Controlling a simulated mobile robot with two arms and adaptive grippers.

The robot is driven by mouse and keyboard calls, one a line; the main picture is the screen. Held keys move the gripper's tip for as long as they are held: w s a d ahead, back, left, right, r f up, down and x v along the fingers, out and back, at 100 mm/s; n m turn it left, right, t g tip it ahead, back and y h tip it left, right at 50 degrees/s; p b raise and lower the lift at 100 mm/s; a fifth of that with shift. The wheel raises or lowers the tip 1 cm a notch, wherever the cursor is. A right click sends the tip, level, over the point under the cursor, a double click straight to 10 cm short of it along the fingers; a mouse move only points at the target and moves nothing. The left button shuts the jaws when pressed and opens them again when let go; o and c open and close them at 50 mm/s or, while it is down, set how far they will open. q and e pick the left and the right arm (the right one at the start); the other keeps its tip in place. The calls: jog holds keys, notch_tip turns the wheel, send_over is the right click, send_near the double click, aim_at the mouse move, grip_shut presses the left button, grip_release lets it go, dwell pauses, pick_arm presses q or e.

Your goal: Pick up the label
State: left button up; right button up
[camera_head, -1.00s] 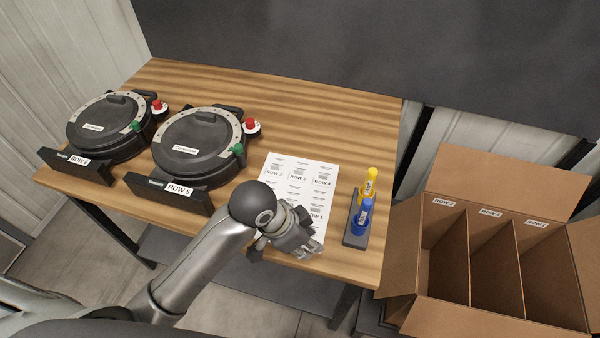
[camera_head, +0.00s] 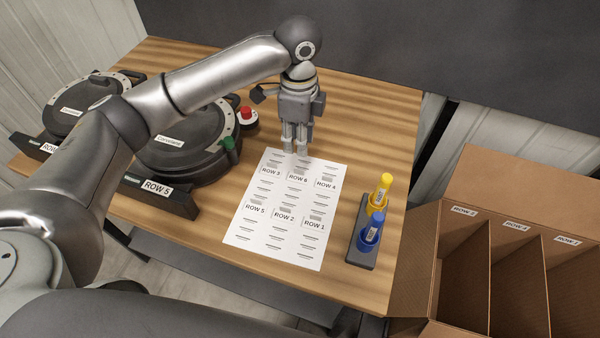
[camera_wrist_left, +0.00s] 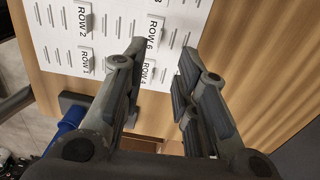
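A white label sheet (camera_head: 262,232) lies flat on the wooden table, with printed row labels. ROW 3 (camera_head: 271,171), ROW 6 (camera_head: 298,177) and ROW 4 (camera_head: 326,185) run across its far part; ROW 5 (camera_head: 256,209), ROW 2 (camera_head: 285,215) and ROW 1 (camera_head: 314,224) run nearer. My left gripper (camera_head: 296,150) points down over the sheet's far edge, close to ROW 6. In the left wrist view my left gripper (camera_wrist_left: 162,48) has its fingers apart, with nothing held between them. ROW 6 (camera_wrist_left: 153,34) shows beside one fingertip there. My right gripper is not in view.
Two black round seed meters (camera_head: 178,150) (camera_head: 68,112) stand at the left, the nearer one behind a ROW 5 plate. A dark holder (camera_head: 353,252) with a yellow bottle (camera_head: 380,190) and a blue bottle (camera_head: 371,234) stands right of the sheet. A divided cardboard box (camera_head: 520,185) is at the right.

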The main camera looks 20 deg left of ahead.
pick_arm(q)
send_over(299, 170)
notch_tip(299, 170, down, 5)
jog(key=shift+a+r, duration=0.15)
jog(key=shift+r, duration=0.05)
jog(key=shift+f+p, duration=0.95)
jog(key=shift+f, duration=1.85)
jog(key=shift+c, duration=0.4)
grip_shut()
